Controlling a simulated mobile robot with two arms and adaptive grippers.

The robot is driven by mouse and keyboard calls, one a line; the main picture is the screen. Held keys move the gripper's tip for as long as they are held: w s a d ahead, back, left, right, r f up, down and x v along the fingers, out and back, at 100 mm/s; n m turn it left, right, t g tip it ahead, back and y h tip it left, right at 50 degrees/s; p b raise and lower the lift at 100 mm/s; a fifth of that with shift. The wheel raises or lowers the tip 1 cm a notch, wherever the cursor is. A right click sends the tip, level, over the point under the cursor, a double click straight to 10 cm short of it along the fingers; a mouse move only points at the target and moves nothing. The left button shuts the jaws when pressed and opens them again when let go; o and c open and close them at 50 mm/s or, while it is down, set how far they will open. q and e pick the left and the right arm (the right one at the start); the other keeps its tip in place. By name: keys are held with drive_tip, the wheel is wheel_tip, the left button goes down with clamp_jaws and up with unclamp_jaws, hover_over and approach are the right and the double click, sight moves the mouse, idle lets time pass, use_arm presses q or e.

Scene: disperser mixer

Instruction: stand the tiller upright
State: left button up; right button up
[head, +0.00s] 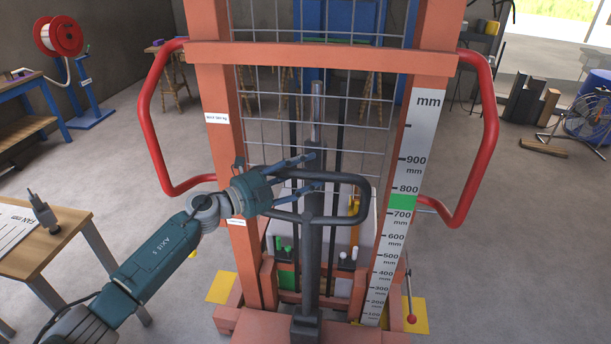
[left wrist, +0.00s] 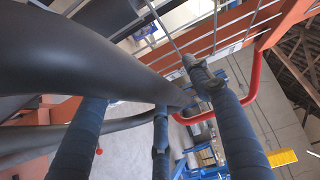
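The tiller (head: 314,235) is a dark grey post with a closed loop handle (head: 345,177) at its top. It rises from the base of the orange stacker. It looks vertical in the head view, but I cannot tell how far it leans toward me. My left gripper (head: 305,173) is at the left end of the loop, its blue fingers spread and pointing right, and it hides that end. In the left wrist view, the dark handle bars (left wrist: 90,50) cross close among the spread fingers (left wrist: 160,125). Contact is unclear. My right gripper is not in view.
The orange stacker frame (head: 320,57) has wire mesh, red side handles (head: 150,110) and a millimetre scale (head: 403,215). A wooden table (head: 70,245) stands at left. A lever with a red knob (head: 411,319) is at lower right.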

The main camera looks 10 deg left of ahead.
use_arm(q)
drive_tip(key=shift+d, duration=0.15)
drive_tip(key=shift+s+f, duration=0.1)
drive_tip(key=shift+s, duration=0.05)
drive_tip(key=shift+s+a, duration=0.2)
drive_tip(key=v, duration=1.1)
drive_tip(key=shift+a, duration=0.15)
